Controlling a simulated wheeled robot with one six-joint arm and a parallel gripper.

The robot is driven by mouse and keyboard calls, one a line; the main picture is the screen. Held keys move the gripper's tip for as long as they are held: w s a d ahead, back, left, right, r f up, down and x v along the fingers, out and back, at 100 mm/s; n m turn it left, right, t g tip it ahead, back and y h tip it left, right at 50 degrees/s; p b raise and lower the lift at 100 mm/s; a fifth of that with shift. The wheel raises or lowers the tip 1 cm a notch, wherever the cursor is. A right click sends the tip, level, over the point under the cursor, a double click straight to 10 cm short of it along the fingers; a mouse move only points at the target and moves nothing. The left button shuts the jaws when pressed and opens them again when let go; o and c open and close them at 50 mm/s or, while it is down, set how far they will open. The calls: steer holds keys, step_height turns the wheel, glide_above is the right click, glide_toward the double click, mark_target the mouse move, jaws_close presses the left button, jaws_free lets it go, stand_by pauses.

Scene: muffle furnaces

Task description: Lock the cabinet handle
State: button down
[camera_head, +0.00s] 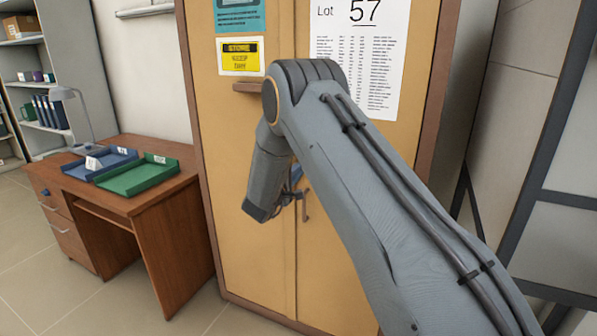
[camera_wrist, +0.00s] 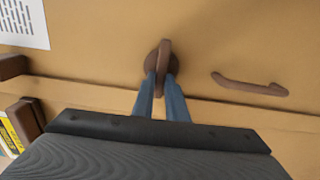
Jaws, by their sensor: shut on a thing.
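The tan cabinet (camera_head: 235,180) has two doors that look closed, with a seam between them. A brown turn handle (camera_wrist: 165,50) on a round base shows in the wrist view. My gripper (camera_wrist: 162,82) has its blue fingers on either side of this handle, shut on it. The handle's bar runs up and down in the wrist picture, crosswise to the long brown pull (camera_wrist: 250,86) beside it. In the head view my gripper (camera_head: 296,180) is mostly hidden behind my arm, and the turn handle is not visible there.
A brown bar (camera_head: 247,87) sticks out from the left door. A brown desk (camera_head: 125,200) with blue and green trays (camera_head: 137,176) stands left of the cabinet. A dark metal frame (camera_head: 556,130) stands at the right. Floor shows in front of the desk.

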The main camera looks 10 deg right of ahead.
steer(key=c, duration=1.8)
jaws_free()
steer(key=shift+o, duration=0.2)
steer(key=b+v, duration=0.1)
steer(key=v, duration=0.6)
steer(key=shift+s+a+b, duration=0.25)
steer(key=shift+s+b, duration=0.05)
steer(key=shift+b, duration=0.05)
